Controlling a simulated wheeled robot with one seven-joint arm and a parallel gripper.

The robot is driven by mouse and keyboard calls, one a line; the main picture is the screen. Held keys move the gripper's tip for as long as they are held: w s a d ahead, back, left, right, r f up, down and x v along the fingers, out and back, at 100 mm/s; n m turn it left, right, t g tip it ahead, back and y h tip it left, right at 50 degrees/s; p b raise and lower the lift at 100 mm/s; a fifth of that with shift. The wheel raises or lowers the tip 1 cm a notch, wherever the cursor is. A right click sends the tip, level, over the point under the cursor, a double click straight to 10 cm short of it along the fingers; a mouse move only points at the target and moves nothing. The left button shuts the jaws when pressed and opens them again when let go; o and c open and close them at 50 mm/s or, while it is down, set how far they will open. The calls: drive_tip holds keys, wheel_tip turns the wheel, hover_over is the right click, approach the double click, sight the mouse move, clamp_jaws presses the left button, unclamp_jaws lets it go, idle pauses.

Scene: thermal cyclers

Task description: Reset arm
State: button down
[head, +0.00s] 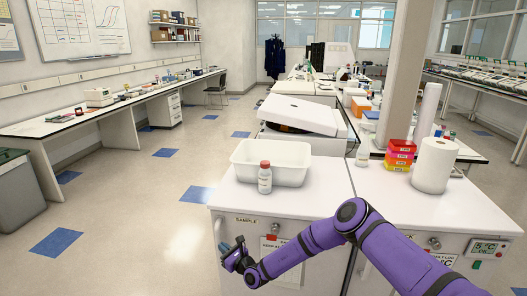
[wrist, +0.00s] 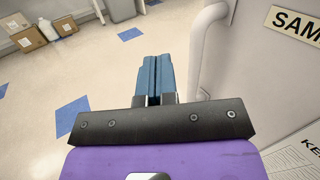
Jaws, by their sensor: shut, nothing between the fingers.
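My purple arm reaches in from the lower right of the head view, in front of the white cabinets. My gripper (head: 221,248) hangs at the left front of the cabinet marked SAMPLE (head: 285,235), below its top. In the wrist view the blue fingers of my gripper (wrist: 153,62) are together with nothing between them. The cabinet door, with its handle (wrist: 202,40), stands just to the right of the fingers. I cannot tell the exact gap between them.
A white tub (head: 270,160) and a red-capped bottle (head: 265,178) stand on the cabinet top. A paper roll (head: 434,165) and coloured boxes (head: 400,154) stand to the right. Open floor (head: 140,220) lies to the left. Cardboard boxes (wrist: 30,40) sit on the floor farther off.

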wheel_tip(320, 180, up, 22)
drive_tip(key=s+f+n+g+y, duration=0.1)
drive_tip(key=s+n+g+y, duration=0.1)
drive_tip(key=n+g+y, duration=0.55)
drive_tip(key=s+d+r+n+g+h, duration=0.3)
drive_tip(key=s+d+r+n+h, duration=0.15)
drive_tip(key=r+n, duration=0.35)
drive_tip(key=s+d+r+n+g+h, duration=0.35)
drive_tip(key=d+r+n, duration=0.2)
drive_tip(key=r, duration=0.45)
drive_tip(key=s+d+r+n+t+h, duration=0.1)
drive_tip(key=s+d+r+n+h, duration=0.1)
drive_tip(key=s+d+r+h, duration=0.4)
drive_tip(key=s+d+r+n+t+h, duration=0.1)
drive_tip(key=s+d+r+n, duration=0.1)
drive_tip(key=s+d+r, duration=0.85)
drive_tip(key=s+d+t+h, duration=0.5)
drive_tip(key=s+d, duration=1.2)
drive_tip(key=d, duration=0.4)
drive_tip(key=shift+s+d+h, duration=0.2)
drive_tip(key=shift+d+h, duration=0.05)
drive_tip(key=shift+h, duration=0.6)
